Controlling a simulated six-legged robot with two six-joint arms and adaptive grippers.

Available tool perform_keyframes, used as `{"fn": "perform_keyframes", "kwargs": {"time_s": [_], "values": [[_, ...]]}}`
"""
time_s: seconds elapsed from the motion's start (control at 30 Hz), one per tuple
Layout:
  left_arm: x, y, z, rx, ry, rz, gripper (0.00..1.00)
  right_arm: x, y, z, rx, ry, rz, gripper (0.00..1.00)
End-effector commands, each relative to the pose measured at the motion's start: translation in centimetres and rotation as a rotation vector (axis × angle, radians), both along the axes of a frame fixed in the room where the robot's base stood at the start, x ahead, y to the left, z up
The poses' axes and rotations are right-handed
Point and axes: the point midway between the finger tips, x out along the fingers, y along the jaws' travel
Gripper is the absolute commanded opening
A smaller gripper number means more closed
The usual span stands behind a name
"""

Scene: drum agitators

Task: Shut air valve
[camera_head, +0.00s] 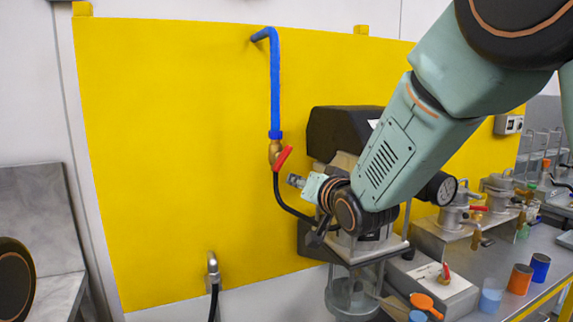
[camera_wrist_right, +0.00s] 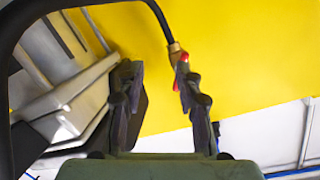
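The air valve has a brass body (camera_head: 274,151) at the lower end of a blue pipe (camera_head: 275,85), with a red handle (camera_head: 284,158) slanting down to the left. My right gripper (camera_head: 295,181) is just below and right of the handle in the head view. In the right wrist view, my right gripper (camera_wrist_right: 156,72) is open with nothing between its fingers. The red handle (camera_wrist_right: 183,57) and brass body (camera_wrist_right: 174,48) show by the right-hand fingertip, which partly hides the handle. I cannot tell whether they touch. My left gripper is out of view.
A black hose (camera_head: 279,195) curves from the valve toward the machine (camera_head: 345,130) behind my right arm. A yellow panel (camera_head: 170,150) backs the valve, with clear space to its left. A tap (camera_head: 213,268) is below. The bench at right holds several fittings and cups.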

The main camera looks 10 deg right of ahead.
Motion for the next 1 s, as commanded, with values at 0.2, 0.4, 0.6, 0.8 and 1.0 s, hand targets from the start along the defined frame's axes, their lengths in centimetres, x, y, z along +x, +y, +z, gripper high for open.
{"fn": "perform_keyframes", "kwargs": {"time_s": [0.2,0.4,0.6,0.8,1.0], "values": [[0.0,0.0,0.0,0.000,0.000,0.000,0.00,0.1,1.1,3.3,0.139,-0.143,0.050,0.35],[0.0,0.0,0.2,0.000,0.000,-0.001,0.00,1.0,1.1,3.6,0.176,-0.150,0.052,0.35],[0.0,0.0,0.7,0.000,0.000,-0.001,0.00,3.6,1.5,3.6,0.174,-0.151,0.049,0.35],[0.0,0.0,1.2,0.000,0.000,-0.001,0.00,6.0,2.1,3.7,0.173,-0.151,0.047,0.35],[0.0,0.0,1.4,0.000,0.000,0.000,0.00,7.3,2.4,3.6,0.172,-0.150,0.047,0.35]]}}
